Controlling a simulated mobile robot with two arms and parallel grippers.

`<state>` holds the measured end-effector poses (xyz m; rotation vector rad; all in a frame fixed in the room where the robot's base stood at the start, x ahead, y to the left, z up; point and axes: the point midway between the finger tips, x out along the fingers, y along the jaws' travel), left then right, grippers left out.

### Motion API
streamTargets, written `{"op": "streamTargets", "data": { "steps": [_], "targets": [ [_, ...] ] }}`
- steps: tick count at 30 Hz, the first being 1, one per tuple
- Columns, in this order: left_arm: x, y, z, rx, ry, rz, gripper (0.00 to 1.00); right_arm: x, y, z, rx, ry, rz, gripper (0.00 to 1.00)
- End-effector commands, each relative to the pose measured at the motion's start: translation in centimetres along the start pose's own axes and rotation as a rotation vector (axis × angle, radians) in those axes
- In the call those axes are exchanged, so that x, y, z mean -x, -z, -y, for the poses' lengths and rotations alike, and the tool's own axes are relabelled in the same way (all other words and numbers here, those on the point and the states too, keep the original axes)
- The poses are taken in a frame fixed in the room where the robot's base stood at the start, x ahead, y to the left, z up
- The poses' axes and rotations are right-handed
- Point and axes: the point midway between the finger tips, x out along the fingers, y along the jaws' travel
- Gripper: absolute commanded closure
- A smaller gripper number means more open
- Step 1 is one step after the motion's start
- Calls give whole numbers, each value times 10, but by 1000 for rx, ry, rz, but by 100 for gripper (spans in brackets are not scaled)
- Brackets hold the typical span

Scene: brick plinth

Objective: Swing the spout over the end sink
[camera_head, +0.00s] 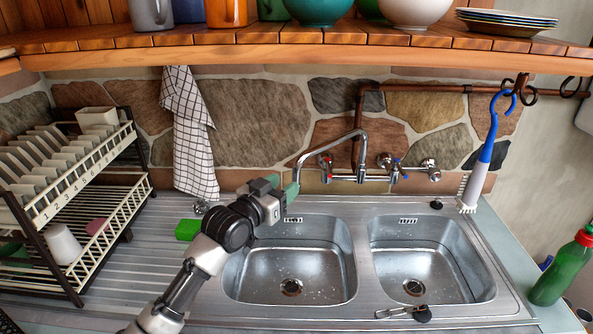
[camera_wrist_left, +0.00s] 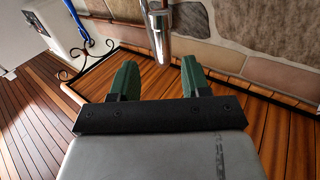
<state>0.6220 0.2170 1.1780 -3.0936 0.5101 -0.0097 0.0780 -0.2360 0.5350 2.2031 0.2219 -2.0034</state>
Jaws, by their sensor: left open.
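The chrome spout (camera_head: 335,141) rises from the wall tap and arches left, its outlet end above the back of the left sink (camera_head: 245,268). The right sink (camera_head: 381,262) lies beside it, empty. My left gripper (camera_head: 285,186) is at the spout's outlet end. In the left wrist view its two green fingers (camera_wrist_left: 158,72) are open, with the spout's end (camera_wrist_left: 163,42) showing between and just past them. I cannot tell whether a finger touches it. My right gripper is in neither view.
A wooden shelf (camera_head: 230,52) with crockery overhangs the tap. A dish rack (camera_head: 78,220) stands left, and a green sponge (camera_head: 187,230) lies on the drainboard. A brush (camera_head: 478,175) hangs right, and a green bottle (camera_head: 562,270) stands at far right.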

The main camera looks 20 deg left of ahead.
Motion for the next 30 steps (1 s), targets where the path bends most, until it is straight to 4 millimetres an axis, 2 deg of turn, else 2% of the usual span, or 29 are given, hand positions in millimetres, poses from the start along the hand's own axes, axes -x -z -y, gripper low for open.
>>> {"op": "streamTargets", "data": {
  "steps": [3, 9, 15, 22, 23, 30],
  "targets": [
    [-23, 3, 0, 2, 1, 0, 53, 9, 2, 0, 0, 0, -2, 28],
    [-48, 1, 0, 1, 0, 1, 53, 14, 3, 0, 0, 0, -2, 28],
    [-58, 0, 0, 0, 0, 1, 53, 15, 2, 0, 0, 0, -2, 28],
    [-58, -1, 0, 0, 0, 1, 53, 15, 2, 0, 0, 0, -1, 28],
    [-58, -1, 0, 0, 0, 1, 54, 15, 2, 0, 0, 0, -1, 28],
    [-58, -1, 0, -1, 0, 2, 91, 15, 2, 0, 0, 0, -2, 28]
  ]
}}
